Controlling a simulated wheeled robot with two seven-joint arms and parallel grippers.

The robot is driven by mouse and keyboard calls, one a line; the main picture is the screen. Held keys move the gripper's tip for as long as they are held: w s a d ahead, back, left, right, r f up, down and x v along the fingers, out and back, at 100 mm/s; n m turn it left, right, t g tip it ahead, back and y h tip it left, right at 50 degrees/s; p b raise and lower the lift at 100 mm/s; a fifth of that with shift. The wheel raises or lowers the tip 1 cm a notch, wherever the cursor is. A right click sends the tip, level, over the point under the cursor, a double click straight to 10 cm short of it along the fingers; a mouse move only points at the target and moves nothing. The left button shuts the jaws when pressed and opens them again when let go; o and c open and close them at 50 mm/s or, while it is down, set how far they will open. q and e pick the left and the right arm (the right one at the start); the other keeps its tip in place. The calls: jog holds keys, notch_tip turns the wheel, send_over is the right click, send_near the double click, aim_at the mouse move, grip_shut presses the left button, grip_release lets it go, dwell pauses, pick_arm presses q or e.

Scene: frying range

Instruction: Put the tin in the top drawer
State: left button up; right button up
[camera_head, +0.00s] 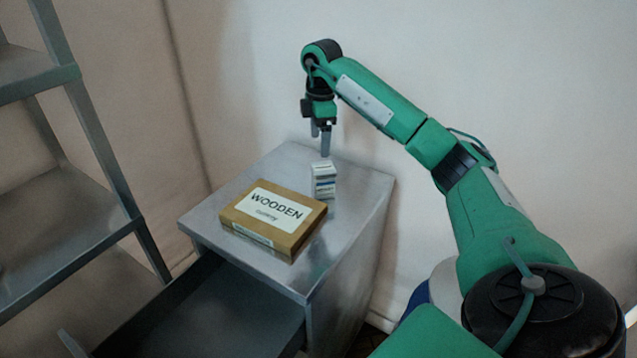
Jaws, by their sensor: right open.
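A small upright white container with blue and dark print (324,181) stands on the metal cabinet top; it looks box-shaped, and I cannot tell if it is the tin. A flat tan box labelled "WOODEN" (235,222) lies in front of it, to its left. My right gripper (320,143) points down just above the white container, open and empty, with its fingertips apart from it. The top drawer (235,305) is pulled out at the cabinet's front; the part of its inside that shows looks empty. My left gripper is not in view.
The grey metal cabinet (365,193) stands close to the pale wall. A metal shelf rack (75,225) stands at the left, near the open drawer. The cabinet top has free room behind and to the right of the boxes.

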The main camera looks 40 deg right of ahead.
aim_at(322, 168)
jog(key=shift+d, duration=0.3)
jog(key=shift+f, duration=0.45)
notch_tip(322, 168, down, 7)
jog(key=shift+r, duration=0.2)
jog(key=shift+f, duration=0.8)
jog(key=f, duration=0.2)
jog(key=f+p, duration=0.1)
jog(key=f, duration=0.1)
jog(key=shift+s+d, duration=0.2)
jog(key=shift+f, duration=0.3)
jog(key=shift+c, duration=0.9)
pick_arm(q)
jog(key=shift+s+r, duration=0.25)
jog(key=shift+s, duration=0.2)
pick_arm(e)
jog(key=c, duration=1.1)
jog(key=shift+r, duration=0.1)
